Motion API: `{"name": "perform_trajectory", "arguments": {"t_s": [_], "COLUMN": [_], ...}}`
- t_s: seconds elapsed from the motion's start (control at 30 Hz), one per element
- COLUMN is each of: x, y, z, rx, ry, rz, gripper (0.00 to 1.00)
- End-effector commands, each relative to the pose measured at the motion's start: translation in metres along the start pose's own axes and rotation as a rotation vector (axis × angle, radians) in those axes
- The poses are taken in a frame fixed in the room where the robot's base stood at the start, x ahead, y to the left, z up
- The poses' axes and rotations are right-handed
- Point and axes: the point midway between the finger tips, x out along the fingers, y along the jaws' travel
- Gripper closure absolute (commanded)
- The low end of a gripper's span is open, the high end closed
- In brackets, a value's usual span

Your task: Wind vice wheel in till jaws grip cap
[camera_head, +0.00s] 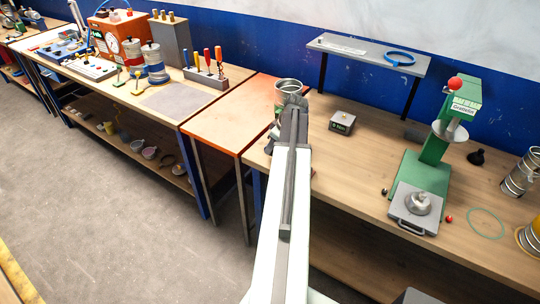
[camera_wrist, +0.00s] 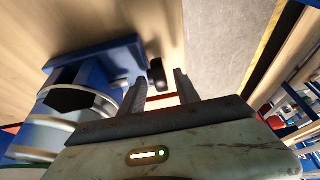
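In the wrist view, a blue vice (camera_wrist: 105,62) stands on the wooden bench at left, with silvery round metal (camera_wrist: 35,135) in front of it. A small dark round part (camera_wrist: 157,75), perhaps the vice wheel or its knob, shows between and beyond my gripper's fingers. My gripper (camera_wrist: 161,84) is open, with a gap between the fingers; I cannot tell whether they touch the dark part. In the head view, a shiny ring-ended metal cylinder (camera_head: 290,87), perhaps the cap, shows above the end of my arm. My arm hides most of the vice there, and the jaws cannot be made out.
A green press (camera_head: 431,150) with a red knob stands right on the bench. A small grey box (camera_head: 342,123) and a raised grey shelf (camera_head: 367,53) with a blue ring are behind. A tool block (camera_head: 206,78) stands left. Bare wood (camera_head: 340,175) lies right of my arm.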

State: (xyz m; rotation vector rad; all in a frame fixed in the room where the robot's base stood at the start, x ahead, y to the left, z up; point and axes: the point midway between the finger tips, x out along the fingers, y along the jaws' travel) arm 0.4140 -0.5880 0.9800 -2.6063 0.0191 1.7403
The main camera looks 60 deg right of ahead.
Motion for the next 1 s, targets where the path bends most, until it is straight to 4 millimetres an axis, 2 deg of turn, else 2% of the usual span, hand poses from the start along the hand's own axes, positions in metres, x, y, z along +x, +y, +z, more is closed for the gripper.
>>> {"name": "perform_trajectory", "arguments": {"t_s": [0.03, 0.1, 0.37, 0.5, 1.0], "x": [0.0146, 0.0188, 0.0170, 0.0170, 0.0205], "y": [0.0001, -0.0003, -0.0011, -0.0012, -0.0030], "z": [0.0021, 0.0008, -0.0014, -0.0016, 0.0006], "rx": [-0.002, -0.002, -0.002, -0.002, -0.003], "ry": [0.000, 0.000, 0.000, 0.000, 0.067], "rz": [0.000, -0.001, -0.001, -0.001, -0.002], "gripper": [0.62, 0.62, 0.62, 1.00, 1.00]}}
